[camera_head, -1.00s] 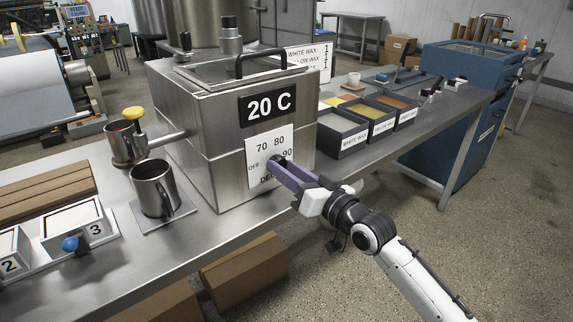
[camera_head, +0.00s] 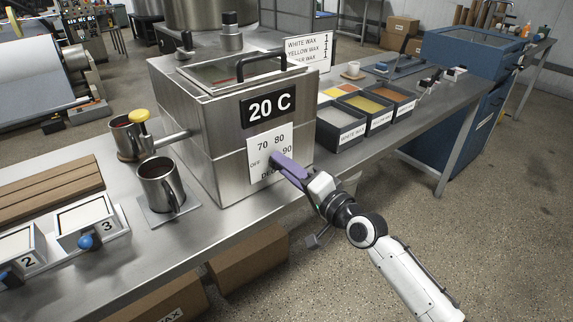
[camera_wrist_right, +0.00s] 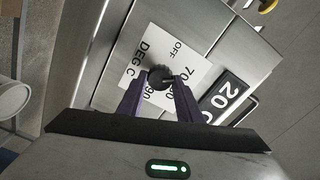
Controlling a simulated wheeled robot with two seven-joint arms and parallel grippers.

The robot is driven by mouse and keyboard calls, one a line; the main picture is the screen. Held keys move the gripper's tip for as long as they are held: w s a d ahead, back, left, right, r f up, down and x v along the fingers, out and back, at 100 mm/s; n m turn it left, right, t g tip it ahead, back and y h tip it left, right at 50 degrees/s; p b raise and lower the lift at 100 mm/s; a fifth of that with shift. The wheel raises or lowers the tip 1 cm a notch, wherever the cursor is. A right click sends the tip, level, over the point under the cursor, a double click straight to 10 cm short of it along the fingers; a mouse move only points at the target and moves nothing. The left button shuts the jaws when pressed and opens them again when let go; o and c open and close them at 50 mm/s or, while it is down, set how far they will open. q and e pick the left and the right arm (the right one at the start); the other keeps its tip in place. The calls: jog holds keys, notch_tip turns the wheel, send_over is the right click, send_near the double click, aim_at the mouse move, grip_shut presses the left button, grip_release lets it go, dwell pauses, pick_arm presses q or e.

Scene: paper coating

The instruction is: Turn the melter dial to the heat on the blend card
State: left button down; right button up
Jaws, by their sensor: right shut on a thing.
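The melter (camera_head: 185,120) is a steel box with a lidded top and a black display (camera_head: 268,107) reading 20 C. Its white dial plate (camera_head: 257,150) shows OFF, 70, 80, 90 and DEG C. The black dial (camera_wrist_right: 159,76) sits on this plate in the right wrist view; the head view hides it behind my fingers. My right gripper (camera_head: 277,162) is shut on the dial, its purple fingers on either side of it. The blend card (camera_head: 308,48) stands behind the melter with wax lines; its lower part is hidden, and I see no heat on it. My left gripper is not in view.
Wax bins (camera_head: 341,137) stand right of the melter. A steel mug (camera_head: 160,187) and a yellow-handled spout valve (camera_head: 139,117) are at its left. Numbered boxes (camera_head: 88,222) sit at the front left. Cardboard boxes (camera_head: 247,262) are under the table. The floor at right is clear.

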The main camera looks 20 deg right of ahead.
jog(key=shift+m, duration=0.4)
jog(key=o, duration=1)
jog(key=shift+o, duration=0.2)
jog(key=shift+s, duration=0.1)
jog(key=v, duration=1)
jog(key=s+a+f+n+g+h, duration=0.2)
jog(key=s+f+n+g, duration=0.2)
jog(key=s+f, duration=0.8)
jog(key=s+a+f+n+g+h, duration=0.1)
jog(key=s+a+f+n+g, duration=0.2)
jog(key=s+f+n, duration=0.5)
jog(key=s+f+g, duration=0.1)
jog(key=s+f, duration=0.4)
jog(key=f, duration=0.5)
jog(key=shift+a+g+h, duration=0.3)
jog(key=shift+h, duration=0.1)
